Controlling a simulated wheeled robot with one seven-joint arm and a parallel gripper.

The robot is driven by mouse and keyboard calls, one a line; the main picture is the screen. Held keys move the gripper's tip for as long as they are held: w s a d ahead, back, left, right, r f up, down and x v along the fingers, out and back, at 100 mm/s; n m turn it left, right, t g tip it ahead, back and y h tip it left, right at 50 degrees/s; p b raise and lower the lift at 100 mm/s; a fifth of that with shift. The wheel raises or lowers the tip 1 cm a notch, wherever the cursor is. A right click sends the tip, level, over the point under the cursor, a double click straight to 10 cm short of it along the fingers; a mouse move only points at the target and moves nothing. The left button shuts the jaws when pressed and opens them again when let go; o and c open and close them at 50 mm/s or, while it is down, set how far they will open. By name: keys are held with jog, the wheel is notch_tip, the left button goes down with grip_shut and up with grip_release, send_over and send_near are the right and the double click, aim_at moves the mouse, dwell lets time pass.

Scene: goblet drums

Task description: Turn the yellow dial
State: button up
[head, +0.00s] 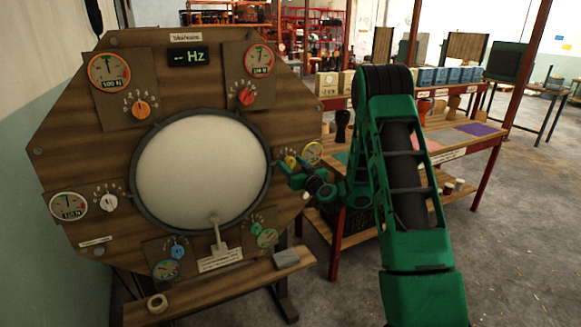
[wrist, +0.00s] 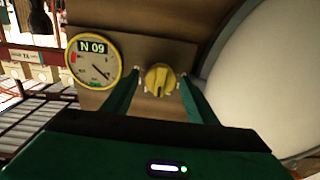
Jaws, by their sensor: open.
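The yellow dial (wrist: 159,79) is a small round knob with a raised grip bar, on a brown panel in the wrist view. In the head view the yellow dial (head: 291,161) shows at the right side of the wooden board, partly hidden by my gripper (head: 284,167). In the wrist view my gripper (wrist: 160,76) is open, with one green finger on each side of the dial. I cannot tell whether the fingers touch it. A yellow-rimmed gauge (wrist: 94,60) sits left of the dial in the wrist view.
The white drumhead (head: 200,170) fills the middle of the octagonal board (head: 75,155). Orange (head: 140,109), red (head: 246,97), white (head: 109,202), blue (head: 178,252) and green (head: 256,229) dials surround it. A workbench (head: 470,150) stands behind my arm at right.

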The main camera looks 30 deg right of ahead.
jog(key=c, duration=1)
jog(key=shift+m, duration=0.3)
jog(key=shift+d+f+m, duration=0.1)
jog(key=shift+f+m, duration=0.05)
jog(key=shift+m, duration=2.35)
jog(key=o, duration=1)
